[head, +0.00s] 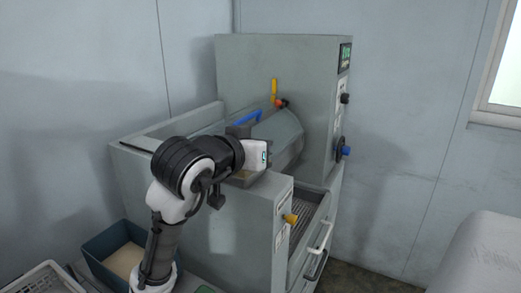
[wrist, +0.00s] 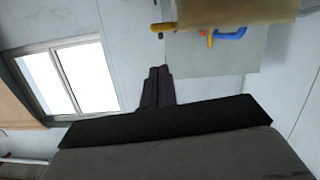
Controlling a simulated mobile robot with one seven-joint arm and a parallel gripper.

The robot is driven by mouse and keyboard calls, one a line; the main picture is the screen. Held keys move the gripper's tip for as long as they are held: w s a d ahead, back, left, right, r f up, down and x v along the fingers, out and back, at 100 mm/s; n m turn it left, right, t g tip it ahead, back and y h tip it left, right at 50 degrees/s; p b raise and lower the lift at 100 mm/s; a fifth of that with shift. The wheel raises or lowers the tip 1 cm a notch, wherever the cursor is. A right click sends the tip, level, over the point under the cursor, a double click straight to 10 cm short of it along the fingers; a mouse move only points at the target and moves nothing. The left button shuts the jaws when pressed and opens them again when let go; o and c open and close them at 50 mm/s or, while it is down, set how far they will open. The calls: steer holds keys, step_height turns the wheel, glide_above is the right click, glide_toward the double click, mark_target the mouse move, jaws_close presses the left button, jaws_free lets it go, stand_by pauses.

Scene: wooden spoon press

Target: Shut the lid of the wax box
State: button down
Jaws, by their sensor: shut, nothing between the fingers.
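A grey-green machine (head: 210,215) stands against the wall in the head view. A curved grey cover (head: 287,128) lies over its middle, with a blue handle (head: 247,117) beside it. I cannot tell for sure which part is the wax box or its lid. My gripper (wrist: 158,74) shows in the wrist view with its dark fingers together and empty. In the head view my arm reaches over the machine's front, and its fingertips cannot be made out. In the wrist view a blue handle (wrist: 230,34) on a pale panel (wrist: 215,58) is beyond the fingertips, apart from them.
A tall cabinet (head: 270,65) with a display rises behind. A teal bin (head: 97,245) and white crate (head: 40,280) stand lower left. A pale rounded object (head: 485,255) is at right.

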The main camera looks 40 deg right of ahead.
steer(key=b+v, duration=0.3)
steer(key=v, duration=0.7)
steer(key=shift+r, duration=0.25)
steer(key=shift+s+r, duration=0.1)
steer(key=shift+s, duration=0.1)
